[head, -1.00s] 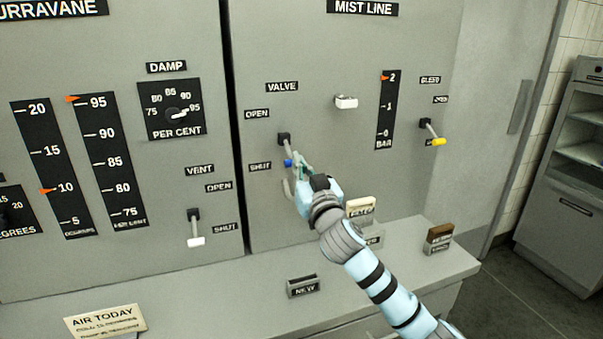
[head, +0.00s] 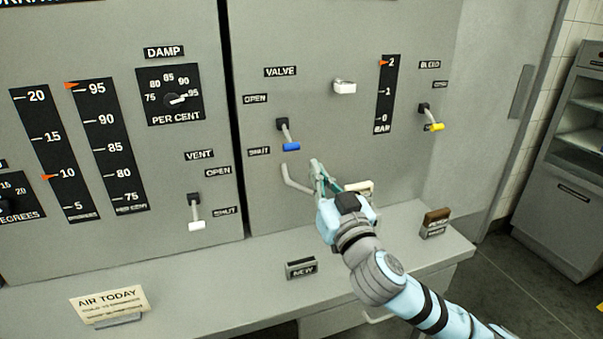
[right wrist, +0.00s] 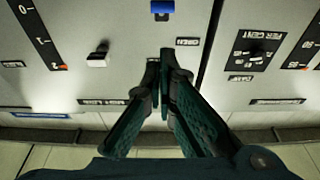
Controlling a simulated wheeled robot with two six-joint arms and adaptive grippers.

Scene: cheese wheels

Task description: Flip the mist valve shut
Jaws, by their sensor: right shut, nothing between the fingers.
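The mist valve lever has a dark pivot and a blue handle (head: 291,146) on the grey panel under the VALVE label. It hangs down, its handle beside the SHUT label (head: 259,151) and below the OPEN label (head: 255,98). My right gripper (head: 316,165) is shut and empty, below and right of the blue handle, apart from it. In the right wrist view the blue handle (right wrist: 162,10) shows at the top edge, beyond the shut fingertips (right wrist: 163,55). My left gripper is not in view.
A white knob (head: 344,87) and a yellow-handled BLEED lever (head: 434,127) are to the right. A white-handled VENT lever (head: 196,224) is at left. Below is a shelf with a NEW holder (head: 301,268), an AIR TODAY card (head: 108,304) and a brown block (head: 436,219).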

